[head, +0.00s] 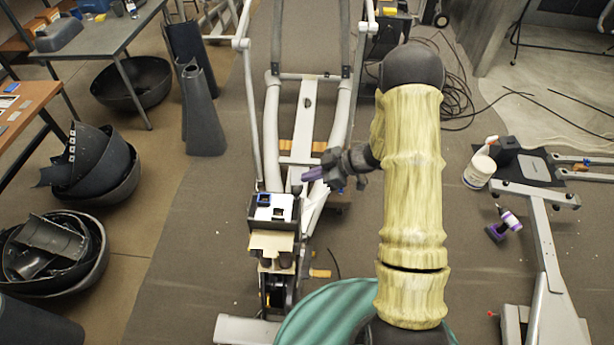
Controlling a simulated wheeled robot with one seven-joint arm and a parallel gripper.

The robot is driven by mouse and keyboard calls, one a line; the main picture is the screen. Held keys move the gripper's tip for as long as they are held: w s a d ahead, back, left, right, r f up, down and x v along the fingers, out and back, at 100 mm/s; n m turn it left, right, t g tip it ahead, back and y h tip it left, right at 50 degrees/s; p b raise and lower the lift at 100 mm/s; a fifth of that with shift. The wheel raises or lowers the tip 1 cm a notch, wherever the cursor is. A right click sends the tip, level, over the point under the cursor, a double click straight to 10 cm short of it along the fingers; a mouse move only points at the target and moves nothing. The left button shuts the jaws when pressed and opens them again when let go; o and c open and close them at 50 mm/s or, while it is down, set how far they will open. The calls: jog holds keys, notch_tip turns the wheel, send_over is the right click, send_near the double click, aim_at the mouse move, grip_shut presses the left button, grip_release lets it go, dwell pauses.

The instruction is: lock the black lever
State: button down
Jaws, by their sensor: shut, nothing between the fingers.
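The frame of a grey-white elliptical machine (299,138) runs up the middle of the head view. A white box (287,207) sits on its near end, with a blue-rimmed dark part and a small black part on top. A small dark upright piece (296,187) shows at the box's far right corner; it may be the black lever, but it is too small to be sure.
Black bins of scrap (55,250) stand on the left, below a wooden bench (22,112). A grey table (97,38) is at the back left. Cables lie at the back right.

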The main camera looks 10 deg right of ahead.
jog(key=b+v, duration=0.2)
jog(key=v, duration=0.7)
jog(key=shift+w+d+f, duration=0.1)
jog(key=shift+w+f, duration=0.05)
jog(key=shift+w, duration=0.1)
jog(key=w+r+m+t+h, duration=0.4)
jog(key=w+r+t, duration=0.1)
jog(key=s+d+r+m+t+h, duration=0.1)
jog(key=s+d+r+m+h, duration=0.25)
jog(key=m+h, duration=0.2)
jog(key=s+a+m+g+h, duration=0.1)
jog(key=s+a+m+g, duration=0.2)
jog(key=s, duration=1.5)
jog(key=m+g, duration=0.2)
jog(key=m, duration=0.1)
jog(key=shift+s+f+m+g, duration=0.2)
jog(key=shift+s+m+g, duration=0.05)
jog(key=shift+m+g, duration=0.15)
